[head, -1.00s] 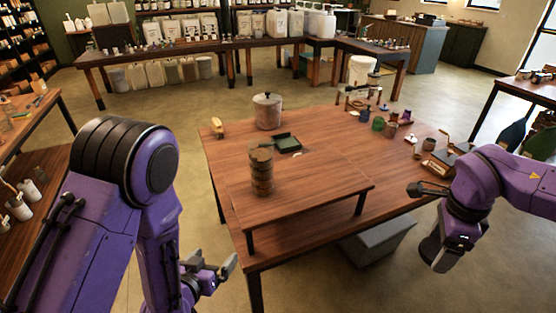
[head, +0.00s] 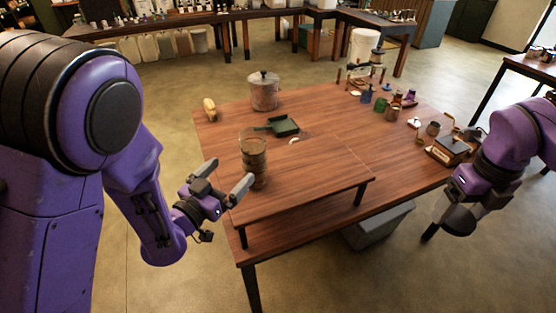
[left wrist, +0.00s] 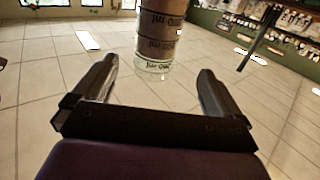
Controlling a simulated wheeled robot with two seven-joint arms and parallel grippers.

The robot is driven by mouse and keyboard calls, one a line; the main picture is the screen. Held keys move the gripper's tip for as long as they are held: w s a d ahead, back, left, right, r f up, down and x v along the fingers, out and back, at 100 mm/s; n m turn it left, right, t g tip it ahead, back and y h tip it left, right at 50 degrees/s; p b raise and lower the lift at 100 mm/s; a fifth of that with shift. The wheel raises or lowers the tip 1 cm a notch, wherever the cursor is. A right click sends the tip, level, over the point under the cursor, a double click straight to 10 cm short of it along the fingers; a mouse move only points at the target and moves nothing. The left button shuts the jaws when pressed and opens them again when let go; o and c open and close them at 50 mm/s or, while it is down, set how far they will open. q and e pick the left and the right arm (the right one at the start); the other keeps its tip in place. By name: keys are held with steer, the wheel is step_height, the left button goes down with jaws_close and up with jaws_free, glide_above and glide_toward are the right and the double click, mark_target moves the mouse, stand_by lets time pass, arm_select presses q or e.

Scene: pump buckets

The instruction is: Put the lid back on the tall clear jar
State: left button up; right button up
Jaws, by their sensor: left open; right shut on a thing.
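The tall clear jar (head: 253,165), with brown contents and a clear upper part, stands upright on the raised wooden shelf. My left gripper (head: 229,188) is open and empty just left of the jar, its fingers pointing toward it. In the left wrist view the jar (left wrist: 158,38), with ml markings, shows beyond and between the open fingers, not gripped. My right gripper (head: 432,231) is low at the right, off the table's edge. It is small and dark, and what it holds is not clear. I cannot make out a separate lid for this jar.
A lidded pot (head: 263,93) and a green tray (head: 284,126) are behind the jar. Several small cups and a wooden box (head: 447,150) stand at the right. The right of the raised shelf (head: 320,180) is clear.

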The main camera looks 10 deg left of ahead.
mark_target(245, 158)
arm_select(q)
steer(key=shift+w+d+f+b, duration=0.25)
steer(key=shift+w+b, duration=0.35)
steer(key=shift+b, duration=1.05)
steer(key=shift+w+d+f+b, duration=0.1)
steer(key=shift+w+f+b, duration=0.4)
steer(key=shift+b, duration=1.15)
steer(key=shift+w+d+r+p, duration=0.3)
steer(key=shift+w+r, duration=0.1)
steer(key=shift+w, duration=0.1)
steer(key=shift+w+d+r+p, duration=0.15)
steer(key=shift+w+r+p, duration=0.1)
steer(key=shift+w+r, duration=0.2)
steer(key=shift+f+p+x, duration=0.2)
steer(key=shift+p+x, duration=0.1)
steer(key=shift+x, duration=0.85)
steer(key=shift+w+f, duration=0.1)
steer(key=shift+w, duration=0.2)
steer(key=shift+s, duration=0.1)
